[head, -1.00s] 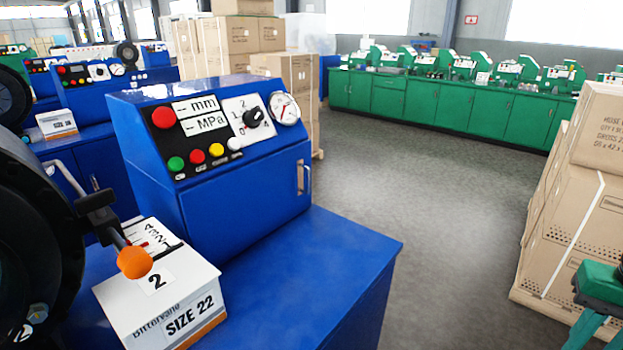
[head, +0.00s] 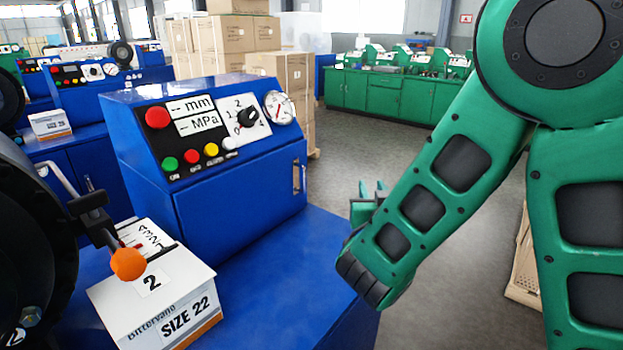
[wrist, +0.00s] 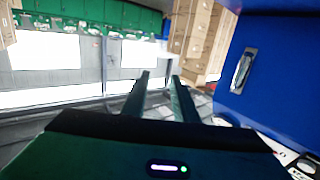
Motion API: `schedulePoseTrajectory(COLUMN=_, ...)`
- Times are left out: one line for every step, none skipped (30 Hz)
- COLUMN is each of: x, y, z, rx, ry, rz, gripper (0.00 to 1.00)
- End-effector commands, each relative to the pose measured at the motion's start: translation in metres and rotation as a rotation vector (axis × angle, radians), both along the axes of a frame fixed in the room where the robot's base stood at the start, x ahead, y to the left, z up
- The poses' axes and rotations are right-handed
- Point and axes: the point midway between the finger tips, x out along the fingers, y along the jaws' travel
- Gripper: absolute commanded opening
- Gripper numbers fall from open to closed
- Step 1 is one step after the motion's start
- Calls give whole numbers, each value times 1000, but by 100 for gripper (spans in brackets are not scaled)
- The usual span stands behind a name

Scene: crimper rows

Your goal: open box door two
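The blue control box (head: 222,200) has a front door with a small upright metal handle (head: 298,177) at its right edge; the door looks shut. The handle also shows in the wrist view (wrist: 242,70) on the blue door (wrist: 275,75), right of my fingers. A white box (head: 150,295) labelled 2 and SIZE 22 stands left of the control box. My gripper (head: 371,189) is open and empty, to the right of the handle and apart from it. Its two fingers (wrist: 158,80) stand apart in the wrist view.
The blue bench top (head: 290,270) lies below the door. A lever with an orange knob (head: 128,263) is at the left. Stacked cartons (head: 285,85) stand behind. Open grey floor (head: 335,150) lies right of the bench, with green cabinets (head: 385,95) beyond.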

Motion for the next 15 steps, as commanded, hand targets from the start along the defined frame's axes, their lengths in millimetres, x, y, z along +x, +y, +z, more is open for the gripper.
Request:
schedulePoseTrajectory(x=-5, y=38, z=-3, rx=-4, ry=-23, rz=91, gripper=26)
schedulePoseTrajectory(x=-9, y=56, z=-3, rx=-2, ry=-37, rz=138, gripper=26)
schedulePoseTrajectory(x=-13, y=77, z=-3, rx=1, ry=-52, rz=193, gripper=26)
schedulePoseTrajectory(x=-17, y=89, z=-3, rx=4, ry=-61, rz=226, gripper=26)
schedulePoseTrajectory(x=-20, y=100, z=-3, rx=5, ry=-67, rz=255, gripper=26)
schedulePoseTrajectory(x=-23, y=111, z=-4, rx=9, ry=-74, rz=286, gripper=26)
schedulePoseTrajectory(x=-25, y=117, z=-3, rx=10, ry=-77, rz=303, gripper=26)
schedulePoseTrajectory(x=-27, y=122, z=-3, rx=11, ry=-80, rz=316, gripper=26)
schedulePoseTrajectory(x=-27, y=126, z=-3, rx=12, ry=-83, rz=327, gripper=26)
schedulePoseTrajectory(x=-27, y=128, z=-3, rx=13, ry=-84, rz=332, gripper=26)
schedulePoseTrajectory(x=-26, y=129, z=-3, rx=15, ry=-84, rz=334, gripper=26)
schedulePoseTrajectory(x=-24, y=130, z=-4, rx=16, ry=-84, rz=334, gripper=26)
schedulePoseTrajectory(x=-21, y=130, z=-3, rx=15, ry=-84, rz=333, gripper=26)
schedulePoseTrajectory(x=-19, y=130, z=-4, rx=16, ry=-84, rz=330, gripper=26)
schedulePoseTrajectory(x=-15, y=131, z=-3, rx=17, ry=-84, rz=330, gripper=26)
